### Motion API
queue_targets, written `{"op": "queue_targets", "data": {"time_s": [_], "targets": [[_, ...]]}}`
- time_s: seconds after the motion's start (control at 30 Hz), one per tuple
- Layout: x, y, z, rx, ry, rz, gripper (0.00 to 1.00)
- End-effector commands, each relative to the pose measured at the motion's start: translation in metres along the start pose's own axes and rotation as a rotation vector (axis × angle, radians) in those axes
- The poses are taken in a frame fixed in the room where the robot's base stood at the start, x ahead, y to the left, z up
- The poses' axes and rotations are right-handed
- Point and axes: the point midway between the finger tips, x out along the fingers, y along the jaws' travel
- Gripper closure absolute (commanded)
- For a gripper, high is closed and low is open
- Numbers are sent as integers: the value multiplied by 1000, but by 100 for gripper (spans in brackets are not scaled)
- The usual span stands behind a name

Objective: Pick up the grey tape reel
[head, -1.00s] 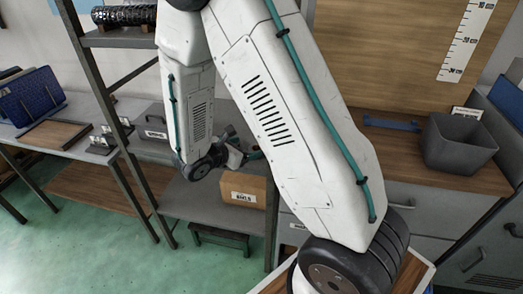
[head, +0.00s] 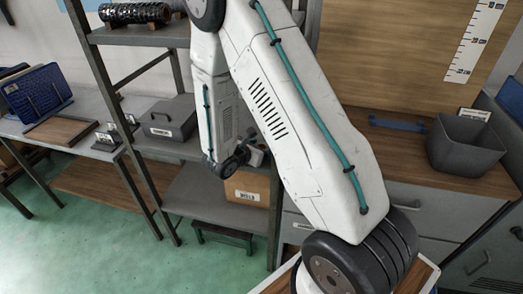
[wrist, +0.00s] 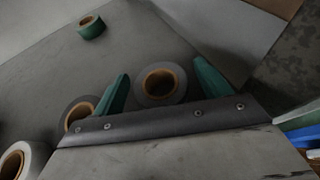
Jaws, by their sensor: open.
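In the wrist view, a grey tape reel (wrist: 180,80) with an orange-brown core lies on a grey surface. It shows between the two teal fingers of my gripper (wrist: 160,69), which stand apart with a finger on either side. I cannot tell how far the fingertips are above it. Another grey reel (wrist: 70,112) lies to the left, partly hidden by the left finger and the gripper body. In the head view, my gripper is mostly hidden behind my arm near the lower shelf, and no reel can be made out.
A green reel (wrist: 91,27) lies at the upper left of the wrist view. A pale reel (wrist: 38,158) is cut off at lower left. In the head view, a labelled cardboard box (head: 247,192) sits by my wrist. Shelf posts (head: 110,110) stand to the left.

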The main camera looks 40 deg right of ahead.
Motion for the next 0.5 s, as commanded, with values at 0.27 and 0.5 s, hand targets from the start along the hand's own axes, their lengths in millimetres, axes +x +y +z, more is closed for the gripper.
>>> {"op": "queue_targets", "data": {"time_s": [0.27,0.5], "targets": [[0,0,0,0,0,0,72],[-1,0,0,0,0,0,72]]}}
